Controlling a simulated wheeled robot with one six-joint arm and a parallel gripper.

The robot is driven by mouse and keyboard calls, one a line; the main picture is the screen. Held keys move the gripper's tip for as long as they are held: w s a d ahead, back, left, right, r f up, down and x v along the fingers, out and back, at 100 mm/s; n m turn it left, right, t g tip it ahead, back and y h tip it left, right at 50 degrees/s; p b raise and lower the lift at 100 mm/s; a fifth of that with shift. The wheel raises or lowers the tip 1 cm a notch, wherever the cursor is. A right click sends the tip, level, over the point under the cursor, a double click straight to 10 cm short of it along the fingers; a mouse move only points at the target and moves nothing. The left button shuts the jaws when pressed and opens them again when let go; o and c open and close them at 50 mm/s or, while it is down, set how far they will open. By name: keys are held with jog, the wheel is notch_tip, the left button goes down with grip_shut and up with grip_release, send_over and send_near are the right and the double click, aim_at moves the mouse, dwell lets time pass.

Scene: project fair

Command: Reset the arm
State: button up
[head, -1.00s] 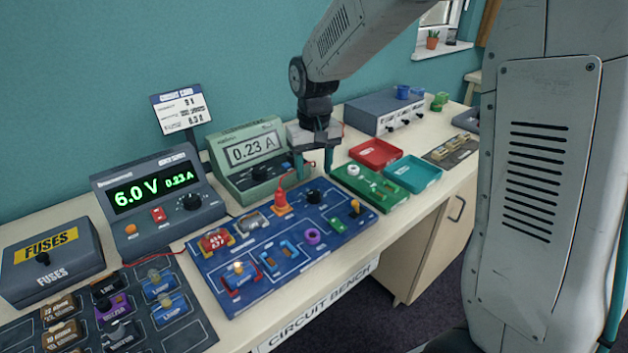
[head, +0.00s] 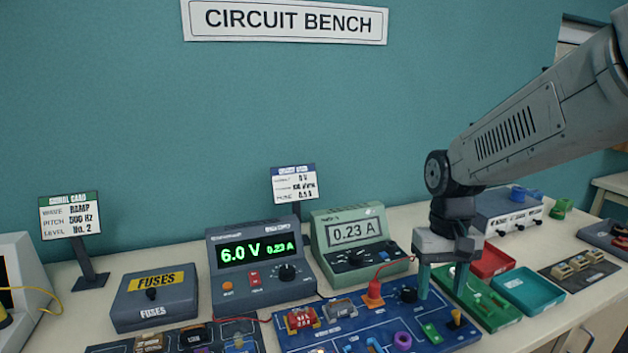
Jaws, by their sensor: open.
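My gripper (head: 441,282) points straight down over the right end of the blue circuit board (head: 320,342). Its two fingers are apart and I see nothing held between them. One finger is close to a black knob (head: 408,294) on the board; whether they touch I cannot tell. My arm reaches in from the upper right.
A power supply (head: 262,260) reads 6.0 V and 0.23 A, and a green meter (head: 362,244) reads 0.23 A. Red (head: 492,262) and teal (head: 528,290) trays lie right of the gripper. A fuse box (head: 154,297) stands left.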

jog(key=s+d+r+t, duration=0.1)
jog(key=s+r, duration=0.2)
jog(key=s, duration=0.7)
jog(key=s+d+r+t, duration=0.1)
jog(key=s+r, duration=0.2)
jog(key=s, duration=0.7)
jog(key=shift+d+r+t, duration=0.15)
jog(key=shift+r+t, duration=0.25)
dwell(0.4)
